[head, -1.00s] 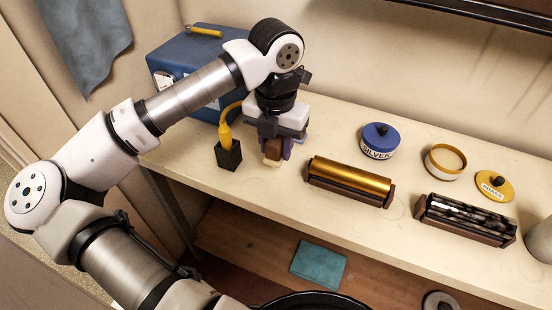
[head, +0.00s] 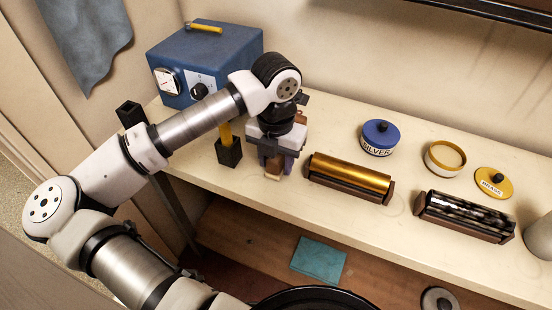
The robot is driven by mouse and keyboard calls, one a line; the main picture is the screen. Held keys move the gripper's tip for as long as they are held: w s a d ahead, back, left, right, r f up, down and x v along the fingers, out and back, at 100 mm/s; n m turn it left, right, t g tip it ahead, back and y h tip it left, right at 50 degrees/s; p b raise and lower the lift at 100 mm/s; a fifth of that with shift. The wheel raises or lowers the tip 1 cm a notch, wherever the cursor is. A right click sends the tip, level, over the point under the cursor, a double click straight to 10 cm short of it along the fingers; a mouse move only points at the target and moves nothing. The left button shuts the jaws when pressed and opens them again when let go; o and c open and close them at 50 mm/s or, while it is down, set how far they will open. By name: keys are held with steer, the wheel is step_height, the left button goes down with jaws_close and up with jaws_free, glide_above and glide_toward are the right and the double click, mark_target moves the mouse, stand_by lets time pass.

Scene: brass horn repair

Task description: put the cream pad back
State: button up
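The cream pad (head: 272,176) shows as a small pale edge under a brown block, just below my gripper (head: 276,161). The pad is upright, low over the bench's front left part. I cannot tell whether its underside touches the bench top. My wrist and fingers hide most of the block.
A black holder with a yellow handle (head: 228,149) stands close left of my gripper. A gold roll in a brown cradle (head: 348,178) is close right. Farther right are a blue SILVER tin (head: 380,140), an open yellow-rimmed tin (head: 445,158) and a dark patterned roll (head: 465,215).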

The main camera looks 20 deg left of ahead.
steer(key=shift+o, duration=1)
steer(key=shift+r, duration=0.15)
steer(key=shift+r, duration=0.25)
step_height(320, 180, up, 12)
steer(key=b, duration=0.1)
steer(key=shift+f, duration=0.15)
